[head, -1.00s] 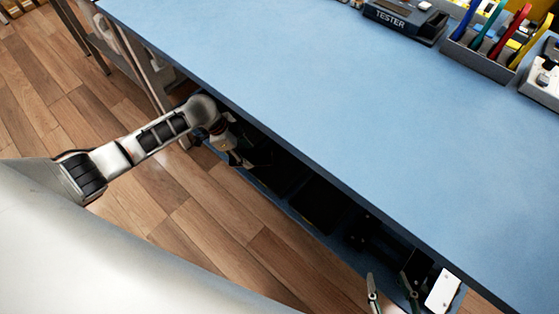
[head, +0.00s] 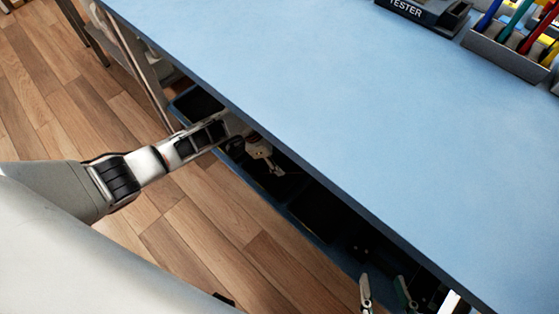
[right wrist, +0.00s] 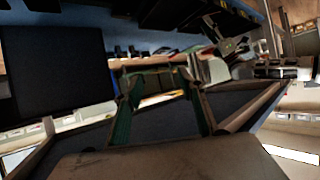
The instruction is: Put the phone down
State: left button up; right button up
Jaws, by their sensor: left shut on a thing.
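My left gripper (head: 270,165) is under the front edge of the blue bench, over the dark trays of the lower shelf. It is shut on a dark thing, apparently the phone, whose outline I cannot separate from the dark tray behind it. I cannot tell whether the phone touches the tray. My right gripper (head: 385,290) is at the bottom edge of the head view, its two fingers spread apart with nothing between them. Its green-padded fingers also show apart in the right wrist view (right wrist: 160,105).
The blue bench top (head: 330,130) overhangs the lower shelf and is bare in the middle. A tester (head: 415,10) and a holder (head: 505,52) with coloured tools stand at the back. A white flat thing (head: 451,301) lies right of my right gripper. A dark tray (head: 196,104) shows at the shelf's left end.

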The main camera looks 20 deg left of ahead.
pick_arm(q)
jog(key=shift+f, duration=0.75)
jog(key=shift+c, duration=0.5)
jog(key=shift+f, duration=0.3)
jog(key=o, duration=1.3)
jog(key=shift+o, duration=0.2)
pick_arm(e)
jog(key=shift+w+a+r, duration=0.35)
jog(key=shift+r, duration=0.25)
pick_arm(q)
jog(key=shift+r, duration=0.1)
